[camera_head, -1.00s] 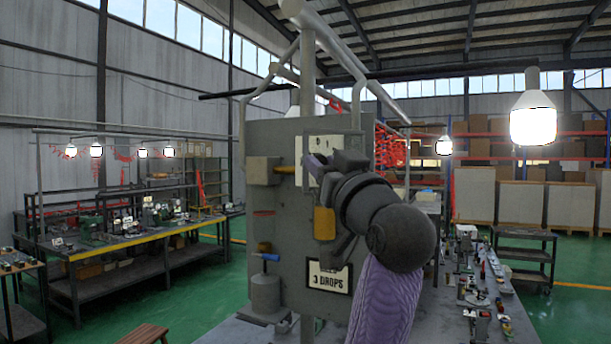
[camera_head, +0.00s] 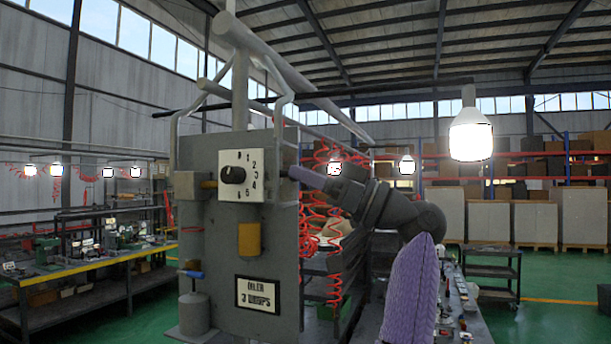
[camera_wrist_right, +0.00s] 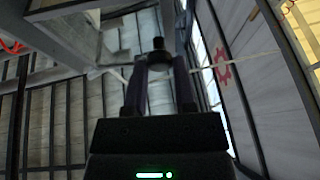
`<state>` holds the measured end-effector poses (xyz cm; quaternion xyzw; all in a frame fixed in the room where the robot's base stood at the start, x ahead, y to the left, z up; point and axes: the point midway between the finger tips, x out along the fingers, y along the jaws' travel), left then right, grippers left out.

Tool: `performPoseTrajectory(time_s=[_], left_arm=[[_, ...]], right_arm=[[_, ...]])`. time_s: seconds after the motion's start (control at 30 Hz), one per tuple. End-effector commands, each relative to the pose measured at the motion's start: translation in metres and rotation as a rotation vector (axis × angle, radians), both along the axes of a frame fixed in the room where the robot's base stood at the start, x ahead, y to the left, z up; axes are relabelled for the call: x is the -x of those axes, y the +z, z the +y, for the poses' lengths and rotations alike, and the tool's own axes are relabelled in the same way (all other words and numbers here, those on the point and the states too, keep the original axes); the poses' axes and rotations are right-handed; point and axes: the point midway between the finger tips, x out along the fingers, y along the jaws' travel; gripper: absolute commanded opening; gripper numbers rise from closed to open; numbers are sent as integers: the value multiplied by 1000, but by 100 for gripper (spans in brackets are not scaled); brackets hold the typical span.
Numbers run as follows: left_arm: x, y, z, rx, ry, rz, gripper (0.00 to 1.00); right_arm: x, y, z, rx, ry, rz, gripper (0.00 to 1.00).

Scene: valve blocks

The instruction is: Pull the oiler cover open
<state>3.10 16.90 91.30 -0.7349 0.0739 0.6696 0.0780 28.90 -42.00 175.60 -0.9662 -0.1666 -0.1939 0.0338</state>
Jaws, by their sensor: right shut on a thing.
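The grey oiler box (camera_head: 275,270) stands upright left of centre in the head view. Its front carries a white dial plate (camera_head: 254,195) with a black knob, a yellow block (camera_head: 249,239) and an "OILER 3 DROPS" label (camera_head: 258,296). I cannot tell which part is the cover. My right gripper (camera_head: 292,172) is at the box's upper right edge, with its purple fingers pointing left. In the right wrist view, its fingers (camera_wrist_right: 160,75) are shut on a small dark knob-like piece (camera_wrist_right: 158,57). What that piece joins is unclear. My left gripper is not in view.
Grey pipes (camera_head: 240,45) rise above the box. A small grey cup (camera_head: 194,312) with a blue lever stands at its lower left. Red coiled hoses (camera_head: 325,225) hang behind my right gripper. A bench with machines (camera_head: 110,262) stands at the far left.

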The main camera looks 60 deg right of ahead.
Motion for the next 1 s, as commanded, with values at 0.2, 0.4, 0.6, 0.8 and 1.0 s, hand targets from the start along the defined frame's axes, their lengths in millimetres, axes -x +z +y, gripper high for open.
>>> performPoseTrajectory(time_s=[0.2, 0.4, 0.6, 0.8, 1.0], left_arm=[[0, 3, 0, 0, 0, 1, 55], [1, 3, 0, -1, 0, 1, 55], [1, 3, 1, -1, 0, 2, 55], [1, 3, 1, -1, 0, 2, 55], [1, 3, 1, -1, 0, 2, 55]], right_arm=[[1, 1, -3, -2, 69, 0, 0], [0, 0, -4, 1, 95, 2, 0], [0, 0, -4, 1, 100, 3, 0], [0, 0, -4, 1, 99, 3, 36], [0, 0, -4, 1, 99, 3, 69]])
